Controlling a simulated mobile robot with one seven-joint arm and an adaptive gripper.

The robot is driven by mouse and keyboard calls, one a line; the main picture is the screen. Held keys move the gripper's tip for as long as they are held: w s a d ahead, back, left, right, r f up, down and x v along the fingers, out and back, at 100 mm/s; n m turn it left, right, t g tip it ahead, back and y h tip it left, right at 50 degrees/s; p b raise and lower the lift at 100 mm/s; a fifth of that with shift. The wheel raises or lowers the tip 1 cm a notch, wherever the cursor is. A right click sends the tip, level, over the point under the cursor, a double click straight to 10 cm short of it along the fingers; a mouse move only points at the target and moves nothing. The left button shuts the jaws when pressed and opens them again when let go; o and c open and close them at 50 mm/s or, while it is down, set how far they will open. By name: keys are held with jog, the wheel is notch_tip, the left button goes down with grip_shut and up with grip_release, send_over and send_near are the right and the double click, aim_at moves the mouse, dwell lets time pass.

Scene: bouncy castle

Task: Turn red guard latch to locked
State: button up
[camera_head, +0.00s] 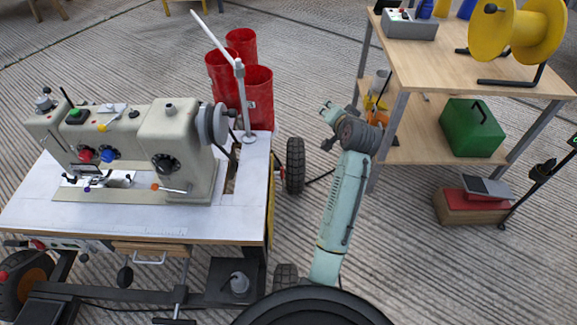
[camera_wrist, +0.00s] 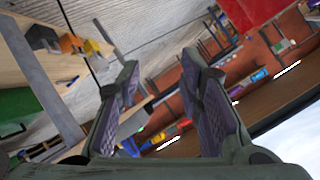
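The sewing machine (camera_head: 125,150) stands on a white table (camera_head: 60,215) at left in the head view. A red knob (camera_head: 86,155) is on its front, beside a blue knob (camera_head: 108,155). Another small red part (camera_head: 38,244) is under the table's front edge. I cannot tell which red part is the guard latch, nor its setting. My gripper (camera_head: 328,113) is raised right of the sewing table, well apart from the machine. In the wrist view my gripper (camera_wrist: 165,100) is open and empty, its two padded fingers apart. The sewing machine is not recognisable there.
A wooden workbench (camera_head: 470,65) with a yellow spool (camera_head: 520,30) and a green box (camera_head: 472,127) is at right. Open floor (camera_head: 300,100) lies between the tables.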

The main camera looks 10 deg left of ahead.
notch_tip(320, 180, down, 10)
jog(key=d+m+g+y, duration=0.1)
jog(key=m+g, duration=0.2)
jog(key=m+g+y, duration=0.2)
jog(key=m+y, duration=0.9)
jog(key=m, duration=0.4)
send_near(283, 171)
jog(key=x, duration=0.8)
jog(key=shift+w, duration=0.2)
jog(key=shift+a, duration=0.1)
jog(key=shift+c, duration=0.3)
jog(key=shift+f, duration=0.1)
grip_shut()
jog(key=shift+s, duration=0.1)
